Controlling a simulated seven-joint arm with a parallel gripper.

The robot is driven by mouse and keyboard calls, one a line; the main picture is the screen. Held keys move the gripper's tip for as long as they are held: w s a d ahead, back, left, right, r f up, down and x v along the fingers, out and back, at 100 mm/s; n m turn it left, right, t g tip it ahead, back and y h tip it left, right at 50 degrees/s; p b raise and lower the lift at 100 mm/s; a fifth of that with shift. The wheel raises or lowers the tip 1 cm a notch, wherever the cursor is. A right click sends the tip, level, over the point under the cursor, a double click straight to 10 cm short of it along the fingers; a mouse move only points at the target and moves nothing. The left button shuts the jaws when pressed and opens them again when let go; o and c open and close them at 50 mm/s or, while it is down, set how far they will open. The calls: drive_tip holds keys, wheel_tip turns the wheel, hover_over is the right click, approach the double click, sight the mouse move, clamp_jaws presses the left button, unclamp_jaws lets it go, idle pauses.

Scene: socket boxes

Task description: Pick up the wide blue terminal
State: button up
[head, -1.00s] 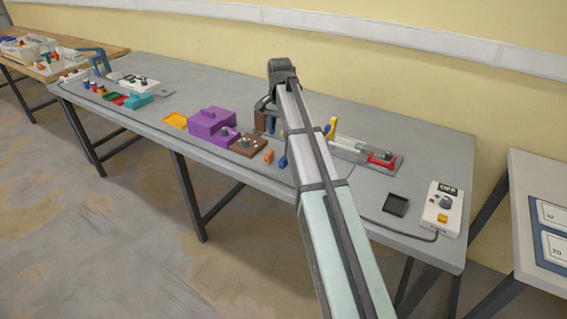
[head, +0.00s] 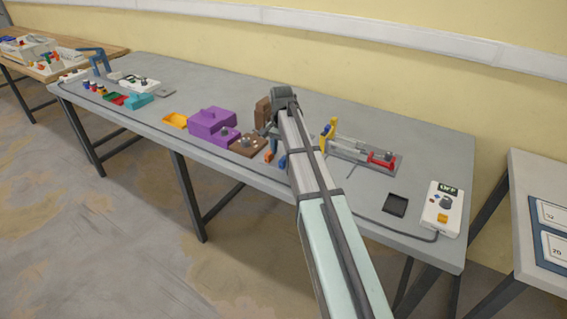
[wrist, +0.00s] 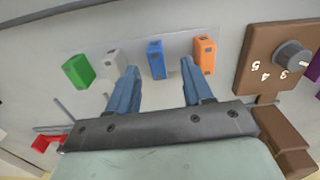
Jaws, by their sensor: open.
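The blue terminal (wrist: 156,60) is a small upright block with a dark slot. In the wrist view it stands between the orange terminal (wrist: 204,55) and the white terminal (wrist: 113,64). It looks about as wide as they do. A green terminal (wrist: 78,71) stands farther left. My gripper (wrist: 160,72) is open and empty, its two blue fingertips either side of the blue terminal in the picture. I cannot tell the height gap. In the head view the blue terminal (head: 283,161) is partly hidden by my arm, with the orange one (head: 268,156) beside it.
A brown box with a numbered dial (wrist: 276,62) stands right of the orange terminal. A purple box (head: 211,122) is left of it in the head view. A red-handled clamp (head: 381,159) and a black tray (head: 396,205) lie to the right.

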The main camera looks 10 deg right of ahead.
sight(283, 158)
drive_tip(key=shift+s+d+f, duration=0.1)
drive_tip(key=shift+f, duration=1.05)
drive_tip(key=shift+d+f, duration=0.1)
drive_tip(key=shift+f, duration=1.05)
drive_tip(key=shift+c, duration=0.4)
clamp_jaws()
